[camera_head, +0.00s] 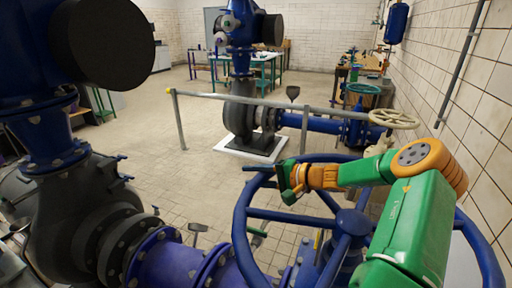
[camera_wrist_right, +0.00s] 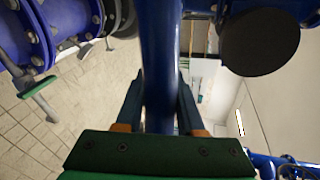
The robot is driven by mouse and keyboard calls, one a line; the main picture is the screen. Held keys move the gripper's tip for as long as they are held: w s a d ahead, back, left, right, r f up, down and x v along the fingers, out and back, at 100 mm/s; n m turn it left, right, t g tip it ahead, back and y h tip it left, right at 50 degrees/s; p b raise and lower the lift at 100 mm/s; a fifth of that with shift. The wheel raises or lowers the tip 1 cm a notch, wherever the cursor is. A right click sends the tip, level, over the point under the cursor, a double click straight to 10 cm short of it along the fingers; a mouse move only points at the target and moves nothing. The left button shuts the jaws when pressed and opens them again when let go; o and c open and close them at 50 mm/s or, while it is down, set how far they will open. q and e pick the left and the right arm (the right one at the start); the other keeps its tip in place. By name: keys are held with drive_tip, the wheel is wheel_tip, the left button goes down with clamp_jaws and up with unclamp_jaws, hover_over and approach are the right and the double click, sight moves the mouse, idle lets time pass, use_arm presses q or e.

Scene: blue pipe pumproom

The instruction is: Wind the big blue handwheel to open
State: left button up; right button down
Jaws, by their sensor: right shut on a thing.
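The big blue handwheel (camera_head: 353,224) fills the lower right of the head view, with its spokes and hub facing up. My right arm reaches across it from the right and hides part of its rim and spokes. My right gripper (camera_head: 285,180) is at the far left part of the rim. In the right wrist view the blue rim (camera_wrist_right: 160,60) runs between the two fingers, and the gripper (camera_wrist_right: 160,105) is shut on it. My left gripper shows in neither view.
A grey railing (camera_head: 240,100) stands beyond the wheel. A smaller cream handwheel (camera_head: 394,118) is behind it at the right. Blue pipework and a dark pump (camera_head: 75,225) fill the left. A tiled wall is close on the right. Open floor lies in the middle.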

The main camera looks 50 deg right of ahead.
drive_tip(key=s+a+n+g+y+p, duration=0.2)
drive_tip(key=s+a+n+g+y, duration=0.1)
drive_tip(key=a, duration=0.6)
drive_tip(key=s+a+n+g+y+p, duration=0.2)
drive_tip(key=a+n+y, duration=0.4)
drive_tip(key=a, duration=0.3)
drive_tip(key=s+g, duration=0.1)
drive_tip(key=s, duration=0.1)
drive_tip(key=shift+s+a+f+y+p, duration=0.2)
drive_tip(key=shift+s+y+p, duration=0.1)
drive_tip(key=shift+s, duration=0.1)
drive_tip(key=shift+s+f, duration=0.1)
drive_tip(key=c, duration=0.6)
unclamp_jaws()
drive_tip(key=shift+a, duration=0.1)
drive_tip(key=shift+o, duration=0.4)
drive_tip(key=shift+s+a+r, duration=0.15)
drive_tip(key=shift+a+r, duration=0.1)
drive_tip(key=shift+r, duration=0.05)
drive_tip(key=b+v, duration=0.1)
drive_tip(key=v, duration=0.6)
